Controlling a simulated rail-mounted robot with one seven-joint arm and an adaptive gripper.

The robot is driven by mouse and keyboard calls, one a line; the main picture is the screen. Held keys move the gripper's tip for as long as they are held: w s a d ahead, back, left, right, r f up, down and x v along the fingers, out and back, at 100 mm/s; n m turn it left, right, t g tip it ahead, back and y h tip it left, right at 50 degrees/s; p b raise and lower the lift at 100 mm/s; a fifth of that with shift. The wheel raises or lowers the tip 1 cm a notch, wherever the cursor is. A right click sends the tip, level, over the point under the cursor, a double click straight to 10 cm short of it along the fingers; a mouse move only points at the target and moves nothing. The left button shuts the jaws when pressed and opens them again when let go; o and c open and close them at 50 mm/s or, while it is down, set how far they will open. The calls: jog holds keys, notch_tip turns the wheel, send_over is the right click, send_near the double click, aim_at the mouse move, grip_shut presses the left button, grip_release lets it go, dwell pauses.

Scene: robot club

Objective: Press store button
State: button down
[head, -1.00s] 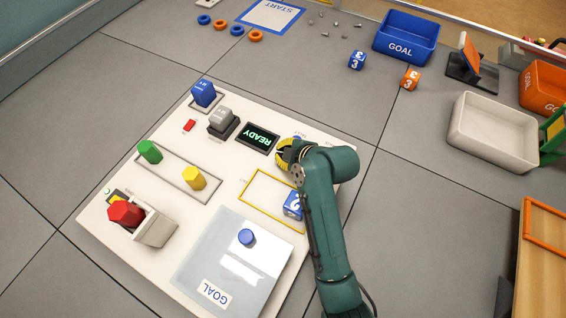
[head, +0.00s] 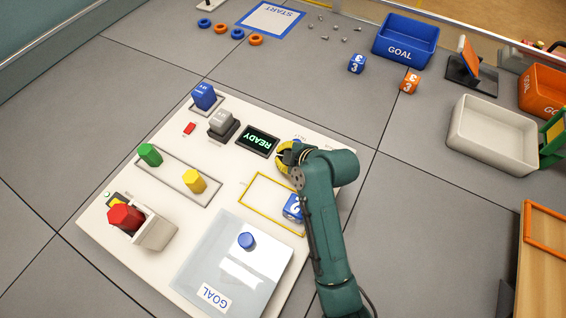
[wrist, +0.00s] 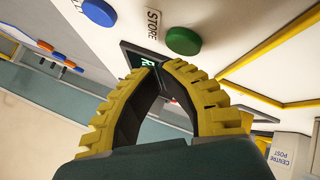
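The store button is a round green button (wrist: 183,41) beside a STORE label (wrist: 154,22) on the white panel in the wrist view. My gripper (wrist: 159,66) has yellow ribbed fingers that curve together, tips nearly meeting, with nothing seen between them. Its tips appear just below the green button in that picture and apart from it. In the head view my gripper (head: 286,155) is over the panel (head: 225,185), right of the READY display (head: 258,141). The arm hides the store button there.
A blue button (wrist: 98,12) is left of the STORE label in the wrist view. In the head view a blue numbered cube (head: 293,208) sits by the yellow outline below my gripper. A yellow peg (head: 194,181) and green peg (head: 150,155) stand to the left.

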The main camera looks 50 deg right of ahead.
dwell(0.3)
jog(key=shift+f, duration=0.45)
jog(key=shift+f, duration=0.5)
dwell(0.7)
jog(key=shift+r+p, duration=0.75)
jog(key=shift+r, duration=0.15)
jog(key=shift+r, duration=0.1)
notch_tip(320, 180, up, 5)
jog(key=p, duration=0.5)
